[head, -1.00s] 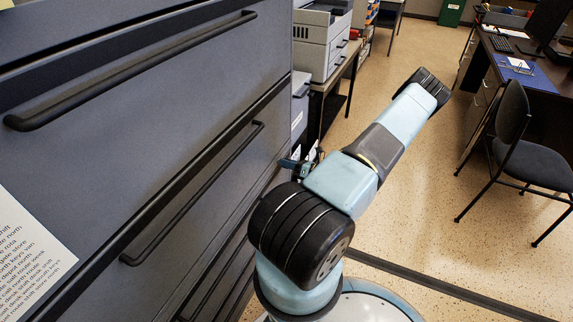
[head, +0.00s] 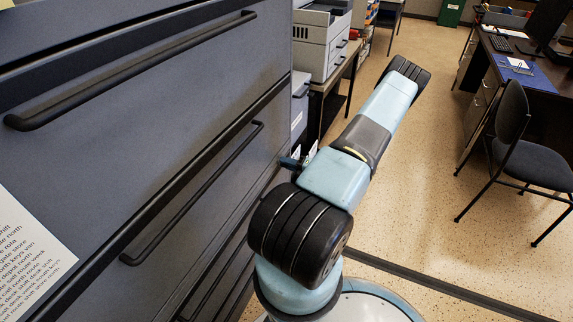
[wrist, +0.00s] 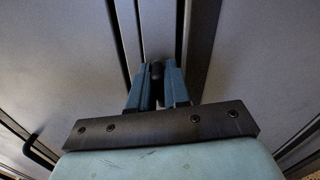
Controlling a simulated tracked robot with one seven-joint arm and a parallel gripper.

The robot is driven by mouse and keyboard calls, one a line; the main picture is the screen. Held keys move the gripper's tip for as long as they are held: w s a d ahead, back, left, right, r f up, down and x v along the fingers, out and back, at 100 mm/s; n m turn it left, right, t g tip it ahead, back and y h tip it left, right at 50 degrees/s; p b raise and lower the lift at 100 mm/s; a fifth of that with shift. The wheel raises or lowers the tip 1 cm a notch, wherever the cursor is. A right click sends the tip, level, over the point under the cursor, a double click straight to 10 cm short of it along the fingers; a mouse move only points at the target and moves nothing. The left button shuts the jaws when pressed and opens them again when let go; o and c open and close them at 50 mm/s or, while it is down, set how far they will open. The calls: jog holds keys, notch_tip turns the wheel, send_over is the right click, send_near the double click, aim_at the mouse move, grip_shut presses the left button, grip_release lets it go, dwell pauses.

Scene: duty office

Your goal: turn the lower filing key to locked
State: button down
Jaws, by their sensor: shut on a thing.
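The lower filing key shows in the wrist view as a small dark knob (wrist: 157,69) between my fingertips, in front of the grey cabinet face. My gripper (wrist: 157,88) is shut on it, with one blue finger on each side. The key's turn angle and any lock marking cannot be made out. In the head view my gripper is mostly hidden behind my arm; only a small blue part (head: 289,162) shows close to the cabinet's right edge.
The grey filing cabinet (head: 190,110) with long black handles (head: 195,190) fills the left. A printed sheet (head: 28,250) is on its front. A chair (head: 515,140) and desk stand right, with open floor between.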

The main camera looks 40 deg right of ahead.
jog(key=shift+s+d+f+m, duration=0.1)
jog(key=shift+d+m, duration=0.1)
jog(key=shift+m, duration=0.6)
jog(key=c, duration=1.4)
grip_release()
jog(key=shift+f, duration=0.1)
jog(key=shift+o, duration=1.1)
jog(key=shift+a, duration=0.1)
jog(key=v, duration=1.3)
jog(key=shift+s, duration=0.35)
